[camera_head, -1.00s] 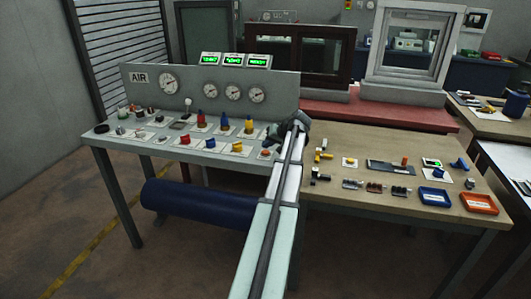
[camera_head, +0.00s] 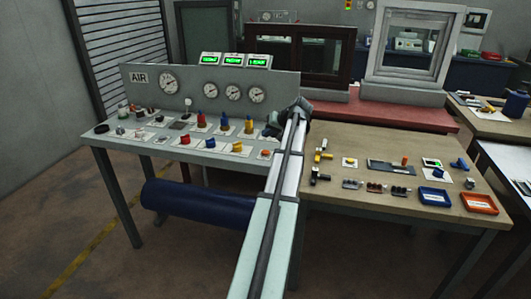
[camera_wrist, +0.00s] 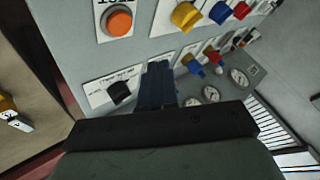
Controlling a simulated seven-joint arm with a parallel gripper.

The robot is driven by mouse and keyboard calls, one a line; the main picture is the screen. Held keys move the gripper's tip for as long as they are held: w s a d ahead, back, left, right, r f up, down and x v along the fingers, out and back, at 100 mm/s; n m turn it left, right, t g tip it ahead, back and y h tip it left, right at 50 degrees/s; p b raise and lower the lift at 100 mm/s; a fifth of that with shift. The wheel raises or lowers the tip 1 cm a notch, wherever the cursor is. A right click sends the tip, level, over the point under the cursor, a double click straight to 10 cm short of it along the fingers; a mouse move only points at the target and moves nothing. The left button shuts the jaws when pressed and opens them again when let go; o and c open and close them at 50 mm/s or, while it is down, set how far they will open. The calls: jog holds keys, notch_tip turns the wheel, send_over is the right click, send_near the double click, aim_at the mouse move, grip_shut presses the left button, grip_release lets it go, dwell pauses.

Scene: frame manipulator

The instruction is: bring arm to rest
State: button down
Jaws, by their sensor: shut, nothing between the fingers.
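My arm reaches up the middle of the head view, over the seam between the grey air panel bench (camera_head: 215,158) and the wooden table (camera_head: 340,203). My gripper (camera_wrist: 158,82) shows in the wrist view with its dark blue fingers together and nothing between them. It points towards the panel, near a black knob (camera_wrist: 120,93) on a white label. I cannot tell whether the fingers touch the panel. In the head view the fingers are hidden behind my wrist.
An orange button (camera_wrist: 118,22) and coloured knobs are close by on the panel. The upright gauge board (camera_head: 215,90) stands behind. On the wooden table are small fittings, a blue tray (camera_head: 434,198) and an orange tray (camera_head: 479,204). A red ledge (camera_head: 400,112) lies behind it.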

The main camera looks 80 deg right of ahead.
dwell(0.8)
